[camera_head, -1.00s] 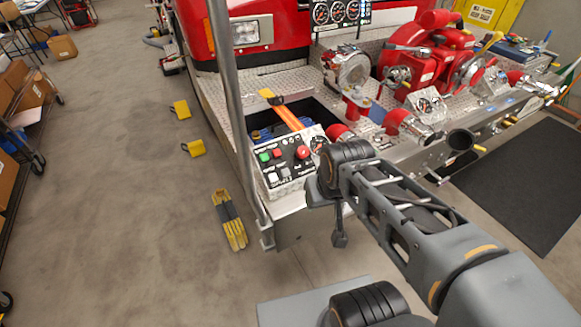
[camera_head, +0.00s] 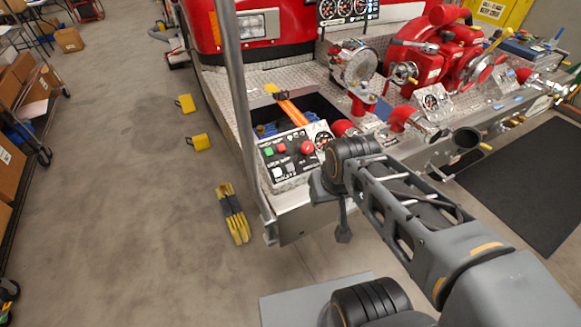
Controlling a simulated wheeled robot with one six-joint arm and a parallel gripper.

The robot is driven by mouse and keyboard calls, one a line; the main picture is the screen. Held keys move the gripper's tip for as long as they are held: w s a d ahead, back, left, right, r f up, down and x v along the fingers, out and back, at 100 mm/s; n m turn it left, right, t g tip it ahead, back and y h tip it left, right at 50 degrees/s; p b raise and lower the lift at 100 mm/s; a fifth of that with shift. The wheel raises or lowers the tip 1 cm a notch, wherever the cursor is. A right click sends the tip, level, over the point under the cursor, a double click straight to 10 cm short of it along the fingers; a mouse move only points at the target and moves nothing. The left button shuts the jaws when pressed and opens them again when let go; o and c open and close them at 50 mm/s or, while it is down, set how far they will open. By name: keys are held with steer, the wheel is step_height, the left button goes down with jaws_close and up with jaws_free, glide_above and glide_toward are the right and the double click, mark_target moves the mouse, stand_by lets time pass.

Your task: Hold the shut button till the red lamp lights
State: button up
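A control panel (camera_head: 286,181) sits on the near corner of the fire engine's metal bumper. It carries a small green square (camera_head: 268,151), a small red square (camera_head: 281,147), a large round red knob (camera_head: 307,147) and a white square (camera_head: 278,172). The labels are too small to read, so I cannot tell which one is the shut button or the red lamp, or whether a lamp is lit. My gripper (camera_head: 343,236) seems to be the dark part hanging below my wrist. It is just right of and below the panel, apart from the buttons. Its fingers are too small to read.
An upright metal post (camera_head: 239,110) stands left of the panel. An open bay with an orange strap (camera_head: 289,110) lies behind it. Red pump fittings (camera_head: 404,119) and a gauge crowd the right.

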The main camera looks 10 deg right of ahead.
jaws_close()
stand_by(0.5)
stand_by(1.2)
